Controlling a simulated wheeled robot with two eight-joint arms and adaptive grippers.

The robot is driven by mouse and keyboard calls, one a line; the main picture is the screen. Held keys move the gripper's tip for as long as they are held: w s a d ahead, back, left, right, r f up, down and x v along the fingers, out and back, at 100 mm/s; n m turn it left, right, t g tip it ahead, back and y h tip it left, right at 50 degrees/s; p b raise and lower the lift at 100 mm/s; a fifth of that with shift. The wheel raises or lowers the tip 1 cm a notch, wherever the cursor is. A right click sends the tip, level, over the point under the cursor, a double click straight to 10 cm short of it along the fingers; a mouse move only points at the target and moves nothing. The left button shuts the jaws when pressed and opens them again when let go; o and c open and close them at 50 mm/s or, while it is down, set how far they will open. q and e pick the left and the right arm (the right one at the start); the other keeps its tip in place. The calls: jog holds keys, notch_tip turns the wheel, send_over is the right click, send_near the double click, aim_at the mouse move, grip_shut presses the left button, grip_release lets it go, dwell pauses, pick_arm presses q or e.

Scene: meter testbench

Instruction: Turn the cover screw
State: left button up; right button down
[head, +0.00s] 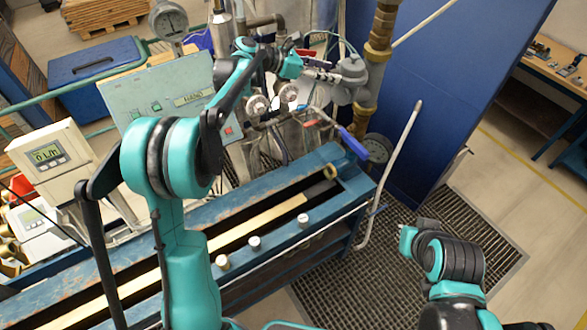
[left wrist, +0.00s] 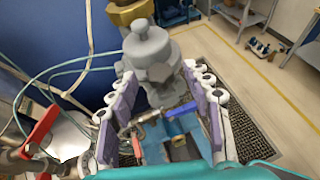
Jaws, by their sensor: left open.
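A grey rounded metal housing with a cover (head: 352,68) sits on the pipework beside a brass pipe in the head view. In the left wrist view the grey housing (left wrist: 150,45) fills the upper middle, with a knob on top and a round boss facing me. I cannot tell for sure which part is the cover screw. My left gripper (head: 322,70) is just left of the housing. Its two padded fingers (left wrist: 160,82) are spread in the wrist view, pointing at the housing, with nothing held between them. Contact with the housing is not visible.
Red-handled (head: 310,123) and blue-handled (head: 353,143) valves sit below the gripper. A brass pipe (head: 380,40) rises right of the housing. A blue bench (head: 345,190) runs below, and a blue wall panel (head: 450,80) stands behind.

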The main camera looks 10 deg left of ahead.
pick_arm(q)
jog(key=n+t+y, duration=0.1)
jog(key=n+t+y+p, duration=0.1)
jog(key=n, duration=0.1)
jog(key=s+d+n+t+y+p, duration=0.1)
jog(key=t, duration=0.1)
jog(key=shift+s+r+n+y, duration=0.1)
jog(key=shift+r+n+y, duration=0.15)
jog(key=shift+n+y, duration=0.05)
jog(key=f+b+v, duration=0.1)
jog(key=b+v, duration=0.1)
jog(key=v, duration=0.6)
jog(key=s+f+m+t+y+b, duration=0.1)
jog(key=s+f+m+b, duration=0.4)
jog(key=f+b, duration=0.5)
jog(key=s+a+f+m+t+y+b, duration=0.1)
jog(key=s+f+m+y+b, duration=0.1)
jog(key=s+f+m+b, duration=0.4)
jog(key=s+f+b, duration=0.3)
jog(key=f+b, duration=0.2)
jog(key=shift+s+a+f+m, duration=0.2)
jog(key=shift+s+m, duration=0.1)
jog(key=shift+s, duration=0.1)
jog(key=shift+w+r, duration=0.1)
